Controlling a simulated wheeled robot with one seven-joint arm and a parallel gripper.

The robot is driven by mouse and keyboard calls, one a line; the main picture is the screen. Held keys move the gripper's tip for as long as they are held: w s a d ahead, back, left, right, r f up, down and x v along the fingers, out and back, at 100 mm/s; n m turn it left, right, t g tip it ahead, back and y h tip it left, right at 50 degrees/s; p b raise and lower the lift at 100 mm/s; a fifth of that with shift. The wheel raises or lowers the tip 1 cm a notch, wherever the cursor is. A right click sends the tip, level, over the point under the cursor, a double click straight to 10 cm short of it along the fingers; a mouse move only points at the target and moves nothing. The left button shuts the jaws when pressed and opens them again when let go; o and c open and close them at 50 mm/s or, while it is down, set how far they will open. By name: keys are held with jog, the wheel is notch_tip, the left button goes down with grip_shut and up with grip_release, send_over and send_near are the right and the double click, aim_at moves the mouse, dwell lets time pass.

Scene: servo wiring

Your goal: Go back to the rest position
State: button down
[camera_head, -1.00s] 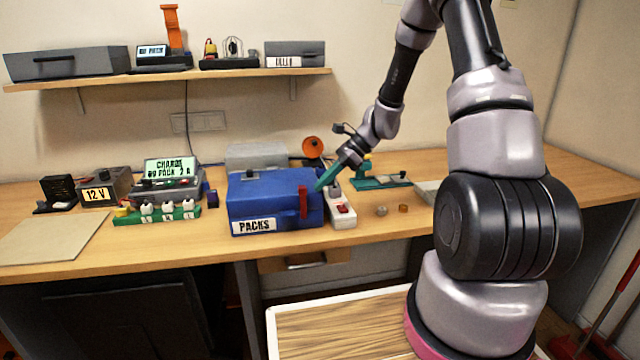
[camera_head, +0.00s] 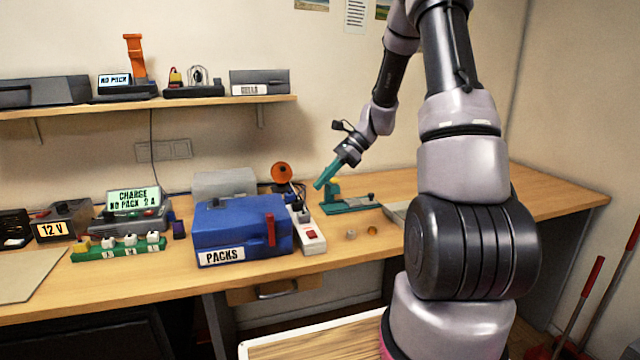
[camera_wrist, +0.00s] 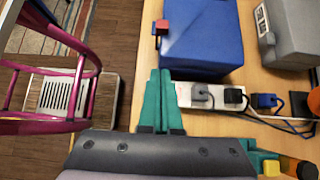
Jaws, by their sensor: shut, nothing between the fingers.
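My gripper (camera_head: 324,177) has teal fingers and is held in the air above the bench, up and to the right of the blue PACKS box (camera_head: 242,228). The fingers are closed together with nothing between them. In the wrist view the shut fingers (camera_wrist: 159,92) point up the picture, with the blue box (camera_wrist: 202,40) beyond them to the right. My arm comes down from the top right in the head view.
A white power strip (camera_head: 308,238) stands beside the blue box, with plugs in it. A teal stand (camera_head: 350,205) lies behind to the right. Two small round pieces (camera_head: 371,230) lie on the bench (camera_head: 470,208). A charger (camera_head: 130,210) stands left; a shelf (camera_head: 150,104) hangs above.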

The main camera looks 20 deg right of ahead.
jog(key=s+r+n+t+h, duration=0.7)
jog(key=s+r+n, duration=0.7)
jog(key=s+r, duration=0.8)
jog(key=shift+s+a+r, duration=0.25)
jog(key=shift+s+a, duration=0.2)
jog(key=shift+s, duration=0.2)
